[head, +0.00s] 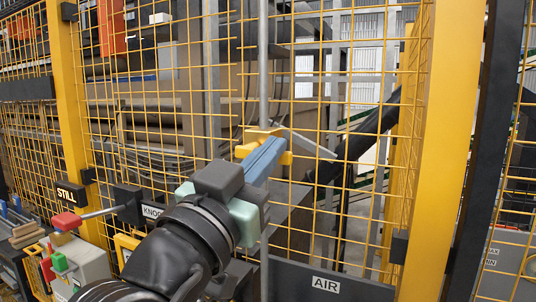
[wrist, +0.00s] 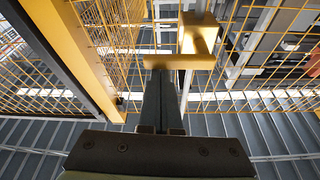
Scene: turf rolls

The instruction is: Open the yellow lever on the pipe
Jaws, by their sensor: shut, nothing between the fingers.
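The yellow lever (head: 286,158) is on a thin vertical grey pipe (head: 263,60) in the head view. Its crossbar shows on both sides of my fingers, and a yellow part shows above them. My gripper (head: 271,146), with blue-grey fingers, is shut and empty and overlaps the lever from the front. In the wrist view the lever's yellow bar (wrist: 185,62) lies across, just beyond my gripper's tips (wrist: 160,78), with a yellow block (wrist: 200,38) behind it. The fingertips look very close to the bar. I cannot tell whether they touch.
A yellow mesh fence (head: 345,150) with thick yellow posts (head: 432,150) stands around the lever. A dark panel marked AIR (head: 300,282) is below right. A red-knobbed handle (head: 100,213) sticks out at left, near a grey box (head: 88,268) with a green knob.

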